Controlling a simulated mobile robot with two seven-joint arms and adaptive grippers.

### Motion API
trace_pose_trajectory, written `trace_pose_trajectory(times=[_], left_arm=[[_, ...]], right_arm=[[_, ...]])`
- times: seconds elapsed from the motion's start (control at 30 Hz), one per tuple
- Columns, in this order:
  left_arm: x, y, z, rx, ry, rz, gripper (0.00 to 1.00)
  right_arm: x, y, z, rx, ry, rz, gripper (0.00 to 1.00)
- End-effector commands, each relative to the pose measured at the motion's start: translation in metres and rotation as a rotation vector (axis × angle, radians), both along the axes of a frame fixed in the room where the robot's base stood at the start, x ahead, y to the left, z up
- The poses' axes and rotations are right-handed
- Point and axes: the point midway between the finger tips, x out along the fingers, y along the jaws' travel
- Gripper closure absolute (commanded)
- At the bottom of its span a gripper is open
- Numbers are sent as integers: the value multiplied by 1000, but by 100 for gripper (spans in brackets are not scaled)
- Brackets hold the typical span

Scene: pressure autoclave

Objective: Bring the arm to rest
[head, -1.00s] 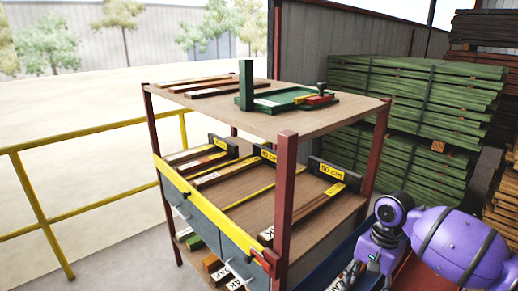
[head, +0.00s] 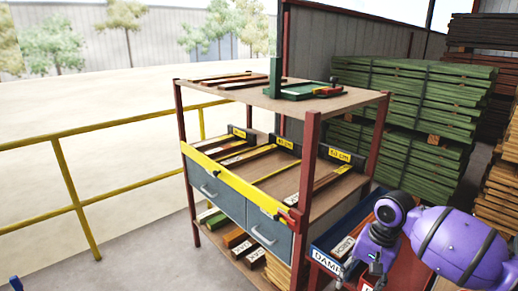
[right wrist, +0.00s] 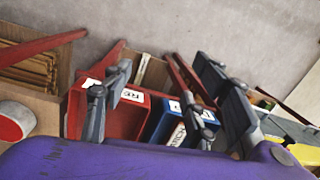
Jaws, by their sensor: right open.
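My right arm (head: 440,240) is purple and bent in the lower right of the head view. Its gripper (head: 372,268) points down there, above or in front of the red and blue bins. In the right wrist view the gripper (right wrist: 152,88) has its grey fingers spread apart with nothing between them. Below it in that view are a red bin (right wrist: 122,125) and a blue bin (right wrist: 165,120) with white labels. I cannot tell how far the fingers are from the bins. My left gripper does not clearly show.
A rack with a wooden top (head: 255,92) stands at the centre, with a yellow-edged shelf (head: 225,180) of labelled wood strips and grey drawers (head: 215,190). Green timber stacks (head: 415,100) stand behind right. A yellow railing (head: 60,160) runs left. The left floor is open.

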Motion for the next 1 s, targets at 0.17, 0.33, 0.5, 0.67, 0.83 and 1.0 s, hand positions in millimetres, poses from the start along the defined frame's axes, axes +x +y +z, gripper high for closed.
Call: trace_pose_trajectory(times=[0.17, 0.33, 0.5, 0.67, 0.83, 1.0], left_arm=[[0, 2, 0, 3, 2, -3, 57], [14, -7, 7, -11, -23, -5, 57], [15, -10, 10, -18, -24, -2, 57], [9, -9, 8, -18, -10, 0, 57], [10, -9, 12, -19, -13, -2, 57], [10, -8, 17, -15, -17, -6, 57]], right_arm=[[59, 23, 11, -14, -321, 280, 47], [76, 62, -11, -33, -584, 543, 47], [61, 96, -43, -73, -800, 732, 47], [18, 118, -76, -145, -983, 850, 47], [-48, 118, -107, -268, -1093, 886, 47], [-132, 99, -139, -379, -1078, 846, 47]])
